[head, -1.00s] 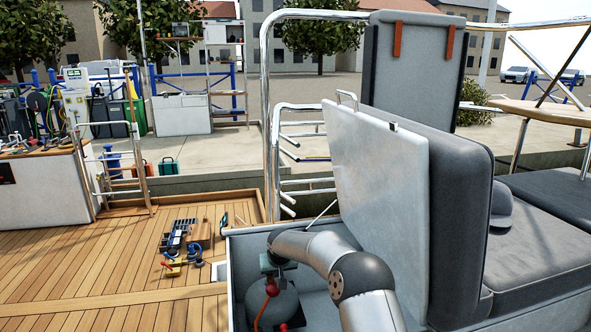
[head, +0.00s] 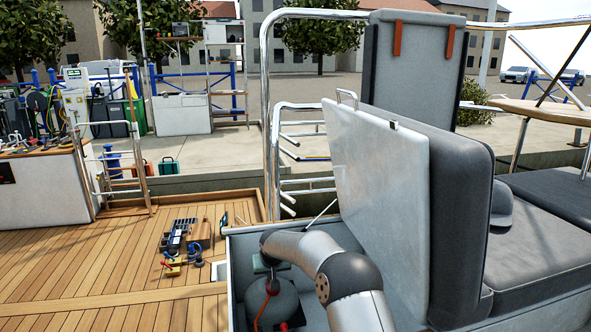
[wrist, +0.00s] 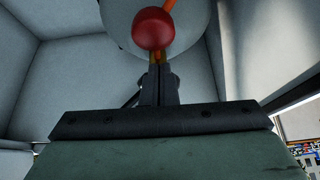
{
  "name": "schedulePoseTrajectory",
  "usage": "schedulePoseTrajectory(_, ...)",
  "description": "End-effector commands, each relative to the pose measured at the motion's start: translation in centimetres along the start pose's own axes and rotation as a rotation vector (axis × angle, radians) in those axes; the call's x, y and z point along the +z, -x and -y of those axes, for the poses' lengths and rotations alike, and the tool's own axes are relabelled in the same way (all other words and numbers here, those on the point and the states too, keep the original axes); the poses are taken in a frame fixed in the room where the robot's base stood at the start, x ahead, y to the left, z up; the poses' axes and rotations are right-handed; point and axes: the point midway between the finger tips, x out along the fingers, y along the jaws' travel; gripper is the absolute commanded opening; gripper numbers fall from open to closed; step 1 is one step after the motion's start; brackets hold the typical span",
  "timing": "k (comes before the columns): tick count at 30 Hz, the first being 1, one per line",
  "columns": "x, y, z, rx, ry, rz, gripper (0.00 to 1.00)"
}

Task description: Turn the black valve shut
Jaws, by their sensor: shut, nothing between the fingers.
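A grey bottle (head: 286,302) stands inside the open locker, and its rounded grey surface also shows in the wrist view (wrist: 200,40). A red round fitting (head: 272,287) with an orange hose (head: 261,314) is at the bottle; in the wrist view the red fitting (wrist: 153,29) is large at top centre, with a small brass-coloured part below it. My gripper (wrist: 158,72) is shut and empty, its dark fingers pointing at the fitting and close to it; I cannot tell whether they touch. I cannot make out the black valve in either view.
The locker wall (head: 232,285) rises around the bottle and my arm. The raised lid (head: 375,190) and cushion stand close on the right. Tools (head: 185,240) lie on the wooden deck (head: 90,270) to the left. Pale locker walls (wrist: 60,80) enclose the wrist view.

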Motion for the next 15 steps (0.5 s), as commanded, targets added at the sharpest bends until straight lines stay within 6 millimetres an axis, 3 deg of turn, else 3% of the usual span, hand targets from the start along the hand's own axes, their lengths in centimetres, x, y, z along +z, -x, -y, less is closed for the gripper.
schedulePoseTrajectory(15,-0.28,-0.17,1.14,0.0,0.0,0.0,0.0)
